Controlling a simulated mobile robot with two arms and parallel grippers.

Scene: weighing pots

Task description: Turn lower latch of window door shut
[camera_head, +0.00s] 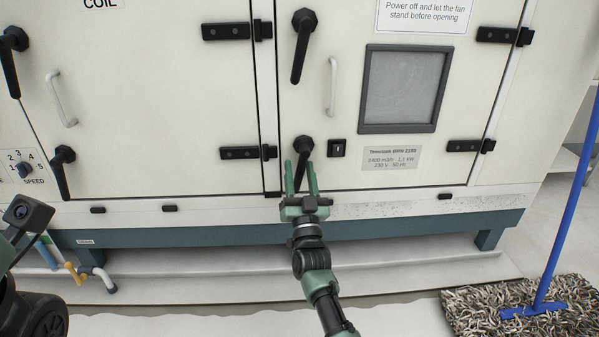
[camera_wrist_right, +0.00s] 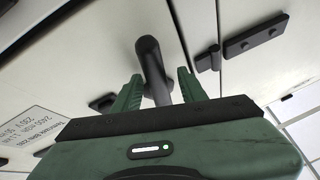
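The lower latch (camera_head: 302,148) of the window door (camera_head: 400,170) is a black lever on a round hub, hanging nearly straight down with its end slightly left. My right gripper (camera_head: 300,166) reaches up from below with its green fingers on either side of the lever. In the right wrist view the lever (camera_wrist_right: 151,62) stands between the open fingers (camera_wrist_right: 160,90), with a gap visible on the right side; contact on the left side is unclear. The upper latch (camera_head: 302,45) also points down, leaning slightly left. My left gripper's fingers are not visible; only parts of my left arm show at lower left.
The door has a grey window (camera_head: 404,90), a white handle (camera_head: 332,87) and a small black lock (camera_head: 337,148) beside the lower latch. Black hinges (camera_head: 463,146) line its right edge. A mop (camera_head: 520,300) with a blue pole stands at right. Pipes (camera_head: 75,272) stick out at lower left.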

